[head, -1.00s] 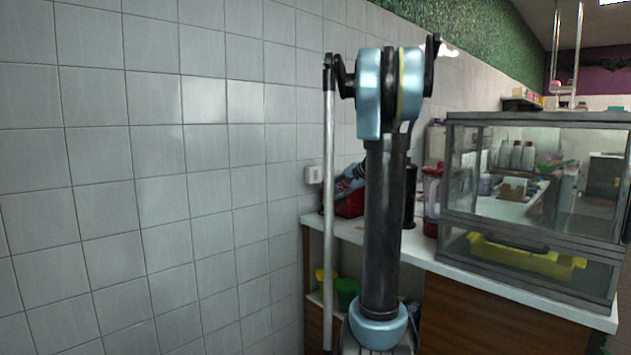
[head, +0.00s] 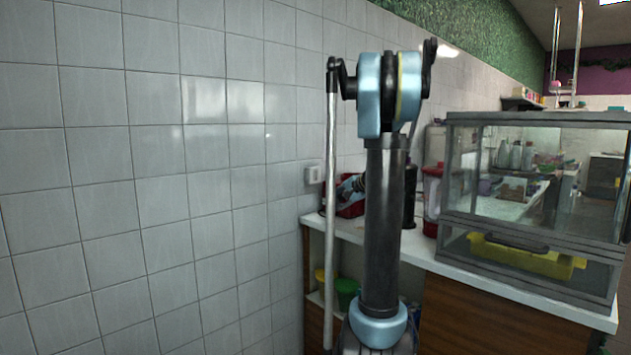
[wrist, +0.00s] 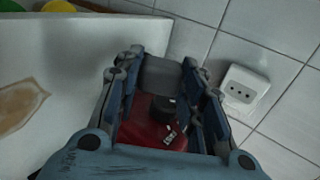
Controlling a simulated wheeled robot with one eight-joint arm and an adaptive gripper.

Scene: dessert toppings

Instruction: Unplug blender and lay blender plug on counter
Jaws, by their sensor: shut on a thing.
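My gripper (wrist: 162,64) is shut on a grey block-like piece, apparently the blender plug (wrist: 162,77), held between its blue fingers. The fingers hide part of it. The wall socket (wrist: 243,90) is to the right in the wrist view, apart from the gripper, with bare holes showing. The white counter (wrist: 70,60) lies left of the gripper. In the head view my gripper (head: 353,186) is largely hidden behind my arm, near the wall, right of the socket (head: 313,175). I cannot tell whether the plug touches anything.
A red object (wrist: 150,133) with dark parts lies below the fingers in the wrist view. A red-based appliance (head: 432,195) and a glass display case (head: 535,205) stand on the counter. The tiled wall (head: 150,180) borders it.

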